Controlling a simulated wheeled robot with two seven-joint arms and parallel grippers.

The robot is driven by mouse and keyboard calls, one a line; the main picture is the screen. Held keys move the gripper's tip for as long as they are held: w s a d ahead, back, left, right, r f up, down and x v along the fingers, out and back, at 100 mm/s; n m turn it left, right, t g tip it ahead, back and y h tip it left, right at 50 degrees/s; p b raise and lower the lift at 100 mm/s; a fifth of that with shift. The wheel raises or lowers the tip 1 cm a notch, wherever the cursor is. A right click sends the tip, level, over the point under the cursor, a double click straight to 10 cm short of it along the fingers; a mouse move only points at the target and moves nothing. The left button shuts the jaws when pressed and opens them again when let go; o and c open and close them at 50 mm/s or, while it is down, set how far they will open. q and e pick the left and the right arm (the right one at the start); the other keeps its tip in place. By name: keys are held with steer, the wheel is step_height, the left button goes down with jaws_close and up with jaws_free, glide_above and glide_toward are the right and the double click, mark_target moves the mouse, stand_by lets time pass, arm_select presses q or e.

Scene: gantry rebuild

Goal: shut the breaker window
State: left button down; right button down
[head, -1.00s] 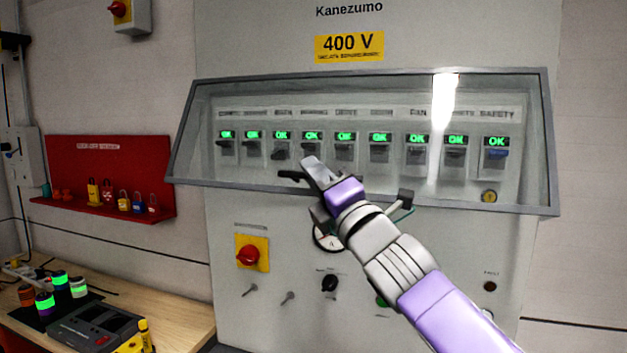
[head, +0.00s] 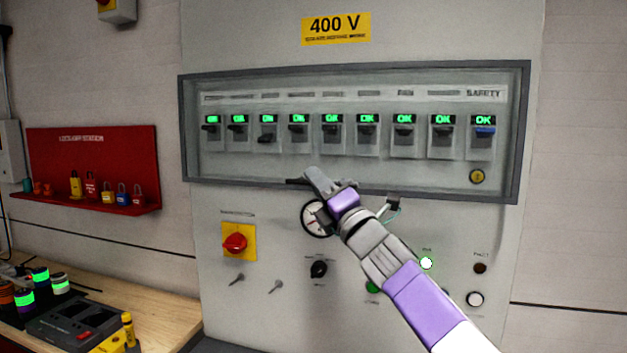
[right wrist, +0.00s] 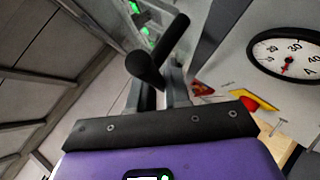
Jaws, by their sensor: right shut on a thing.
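The breaker window (head: 521,130) is a clear pane in a grey frame over the row of breakers. Its frame now lies close to the cabinet face; I cannot tell whether a small gap remains at the lower edge. My right gripper (head: 313,179) is at the window's lower edge, shut on its black handle (head: 297,181). In the right wrist view, the dark handle (right wrist: 168,48) stands at the fingertips of my right gripper (right wrist: 160,88). The fingers partly hide the handle's mounting. My left gripper is not in view.
Below the window are a round gauge (head: 315,219), a red rotary switch (head: 236,243), knobs and lamps on the cabinet. A red lockout board (head: 95,160) hangs on the left wall. A wooden bench (head: 165,312) with devices stands at lower left.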

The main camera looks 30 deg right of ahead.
steer(key=shift+w+d, duration=0.15)
steer(key=shift+d, duration=0.15)
steer(key=c, duration=1.2)
jaws_free()
steer(key=shift+f, duration=0.1)
steer(key=shift+w+f, duration=0.1)
steer(key=shift+f, duration=0.05)
steer(key=shift+d, duration=0.1)
steer(key=shift+s+f+b, duration=0.25)
steer(key=shift+s+b, duration=0.05)
steer(key=shift+s, duration=0.1)
steer(key=shift+r+b+v, duration=0.15)
steer(key=shift+b+v, duration=0.3)
steer(key=shift+v, duration=1.25)
steer(key=shift+r+b+v, duration=0.1)
steer(key=shift+b+v, duration=0.35)
steer(key=shift+v, duration=1.2)
